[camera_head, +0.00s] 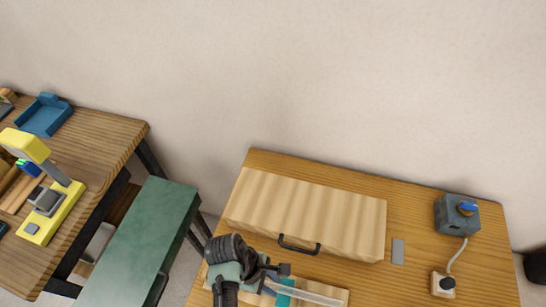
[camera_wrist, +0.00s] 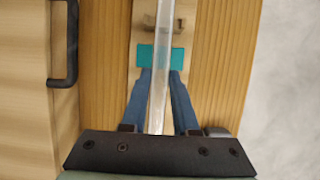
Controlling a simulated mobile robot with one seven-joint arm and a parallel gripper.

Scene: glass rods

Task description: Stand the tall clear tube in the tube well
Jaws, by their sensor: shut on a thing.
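The clear tube (camera_head: 318,296) lies roughly level in my gripper (camera_head: 275,284), reaching out to the right over the wooden table. In the wrist view the tube (camera_wrist: 165,30) runs lengthwise between the two blue fingers of my gripper (camera_wrist: 160,72), which are shut on it. A pale wooden strip with a teal band (camera_wrist: 146,56) and a small wooden block or cradle (camera_wrist: 150,21) lies beneath the tube. I cannot tell whether the tube touches the cradle. No tube well can be clearly made out in either view.
A large pale wooden box (camera_head: 310,214) with a black handle (camera_head: 299,246) stands behind my gripper. A grey box with a blue knob (camera_head: 457,214) and a cabled plug block (camera_head: 443,284) are at the right. A green bench (camera_head: 145,240) and second table (camera_head: 100,150) stand left.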

